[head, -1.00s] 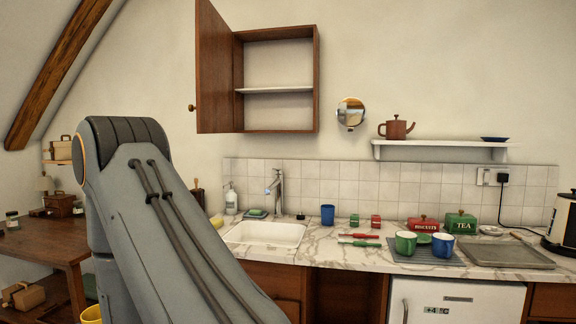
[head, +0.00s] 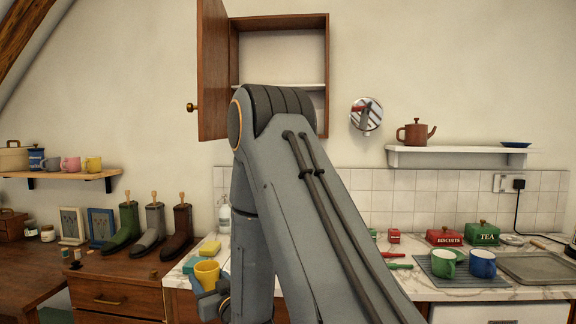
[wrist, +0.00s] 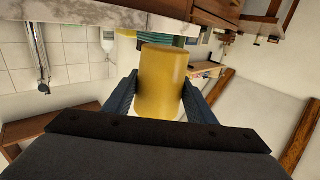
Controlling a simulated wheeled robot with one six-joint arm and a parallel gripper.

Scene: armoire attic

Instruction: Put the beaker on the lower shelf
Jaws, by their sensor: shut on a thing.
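A yellow beaker (head: 207,272) is held in my gripper (head: 213,294), in front of the counter's left end. The wrist view shows the beaker (wrist: 163,80) between both fingers (wrist: 158,98), which press on its sides. The wall cabinet (head: 323,75) is open, with its wooden door (head: 212,70) swung out to the left. Its inner shelf (head: 310,86) divides it into an upper and a lower space. The upper space looks empty. My arm hides most of the lower space and the cabinet's bottom.
Boots (head: 155,230) stand on the wooden cabinet at left, below a shelf with mugs (head: 92,163). A sponge (head: 209,248) lies on the counter. A round mirror (head: 366,114) and a teapot shelf (head: 455,158) are right of the wall cabinet. My arm hides the sink.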

